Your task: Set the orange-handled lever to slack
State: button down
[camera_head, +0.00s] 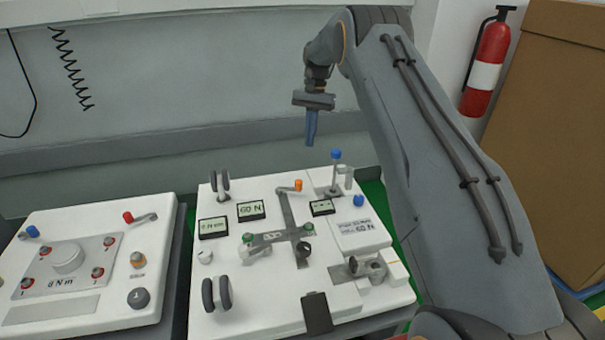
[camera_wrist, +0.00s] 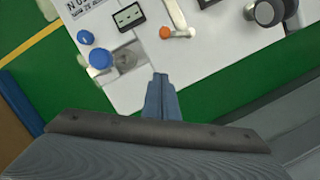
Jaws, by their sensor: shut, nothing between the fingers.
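The orange-handled lever (camera_head: 291,187) is on the white panel on the right, near its back edge. My gripper (camera_head: 311,138) hangs above and behind the panel's back edge, fingers pointing down, shut and empty. In the wrist view my gripper (camera_wrist: 161,82) points at the panel's edge, apart from the lever. I cannot read any slack mark.
A blue-topped post (camera_head: 336,155) stands at the panel's back right, close to my gripper. A second white panel (camera_head: 90,260) is at left.

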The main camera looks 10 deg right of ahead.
jog(key=p+x, duration=0.2)
jog(key=x, duration=0.8)
jog(key=shift+s+a+f, duration=0.1)
jog(key=shift+s+f, duration=0.05)
jog(key=shift+s+a+r+p, duration=0.3)
jog(key=shift+s+a+p, duration=0.15)
jog(key=shift+s+a, duration=0.35)
jog(key=shift+s+a+f, duration=0.15)
jog(key=shift+s+a, duration=0.1)
jog(key=shift+s, duration=0.45)
jog(key=shift+s, duration=0.1)
